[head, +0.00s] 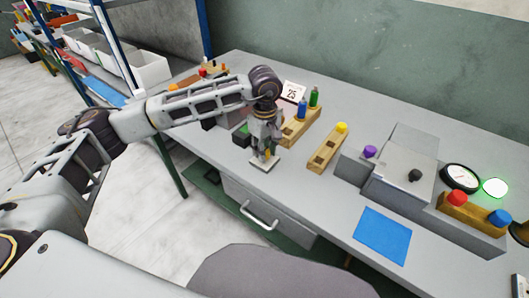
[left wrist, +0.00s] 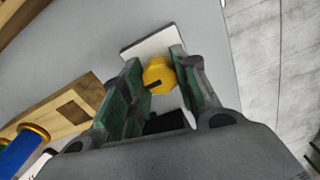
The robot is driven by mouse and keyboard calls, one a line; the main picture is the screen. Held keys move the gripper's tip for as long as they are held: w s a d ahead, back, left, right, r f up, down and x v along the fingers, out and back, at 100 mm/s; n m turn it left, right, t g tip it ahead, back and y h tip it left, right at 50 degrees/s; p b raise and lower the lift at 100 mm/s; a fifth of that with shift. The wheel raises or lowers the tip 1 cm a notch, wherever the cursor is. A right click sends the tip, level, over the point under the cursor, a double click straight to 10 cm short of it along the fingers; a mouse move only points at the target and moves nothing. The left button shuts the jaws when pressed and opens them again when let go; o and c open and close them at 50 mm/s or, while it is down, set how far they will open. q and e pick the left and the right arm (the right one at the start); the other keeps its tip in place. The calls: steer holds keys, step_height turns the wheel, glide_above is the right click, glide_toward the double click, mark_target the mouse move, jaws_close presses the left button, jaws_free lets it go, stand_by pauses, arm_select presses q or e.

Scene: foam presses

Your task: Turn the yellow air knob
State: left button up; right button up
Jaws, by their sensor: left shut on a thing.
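The yellow knob (left wrist: 158,75) sits between the fingers of my left gripper (left wrist: 160,76) in the left wrist view. The fingers are shut on its two sides, and a dark mark shows on its top. A pale square plate (left wrist: 150,42) lies under the knob, and it also shows in the head view (head: 264,164). In the head view my left gripper (head: 265,154) points down over this plate near the table's front edge and hides most of the knob. My right gripper is not in view.
A wooden rack (head: 299,128) with blue and green pegs stands just behind my left gripper. A wooden block (head: 324,153) with a yellow-topped peg is to its right. A grey press (head: 398,180), a gauge (head: 460,178) and a blue mat (head: 382,236) are farther right.

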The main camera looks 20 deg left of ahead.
arm_select(q)
steer(key=shift+r, duration=0.1)
stand_by(0.3)
steer(key=o, duration=1)
steer(key=shift+o, duration=0.2)
step_height(320, 180, up, 12)
stand_by(0.6)
